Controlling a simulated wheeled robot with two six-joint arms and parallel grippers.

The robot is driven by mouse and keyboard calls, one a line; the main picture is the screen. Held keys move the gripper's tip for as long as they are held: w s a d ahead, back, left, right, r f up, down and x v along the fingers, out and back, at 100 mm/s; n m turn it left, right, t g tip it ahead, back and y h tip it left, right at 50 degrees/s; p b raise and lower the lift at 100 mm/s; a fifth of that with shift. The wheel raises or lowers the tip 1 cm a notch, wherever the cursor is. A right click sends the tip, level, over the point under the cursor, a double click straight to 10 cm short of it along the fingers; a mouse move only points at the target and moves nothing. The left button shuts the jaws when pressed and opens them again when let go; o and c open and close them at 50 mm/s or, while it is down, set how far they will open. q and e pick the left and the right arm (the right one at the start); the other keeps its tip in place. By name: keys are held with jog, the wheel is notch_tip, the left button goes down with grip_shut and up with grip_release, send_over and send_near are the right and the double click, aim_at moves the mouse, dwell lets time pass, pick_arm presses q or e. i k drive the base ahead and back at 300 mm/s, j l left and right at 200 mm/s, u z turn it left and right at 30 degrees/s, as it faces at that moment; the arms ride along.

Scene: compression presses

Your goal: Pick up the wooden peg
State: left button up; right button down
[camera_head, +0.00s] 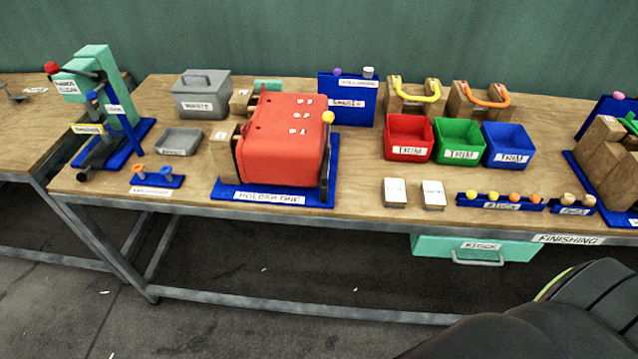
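Two tan, wood-coloured peg tops stand in a short blue rack at the front right of the workbench. One wooden peg (568,198) is on the left of that rack and another wooden peg (589,200) is on the right. Only their rounded tops show; the rack (571,210) hides the rest. Neither my left nor my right gripper shows in the head view, so nothing is seen touching the pegs.
A longer blue rack (500,205) with yellow and orange knobs stands left of the pegs. Red (408,153), green (459,156) and blue (508,159) bins sit behind. A red press (284,140) fills the middle. A blue-based machine (612,185) stands at right.

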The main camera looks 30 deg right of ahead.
aim_at(587, 201)
jog(key=z, duration=2.45)
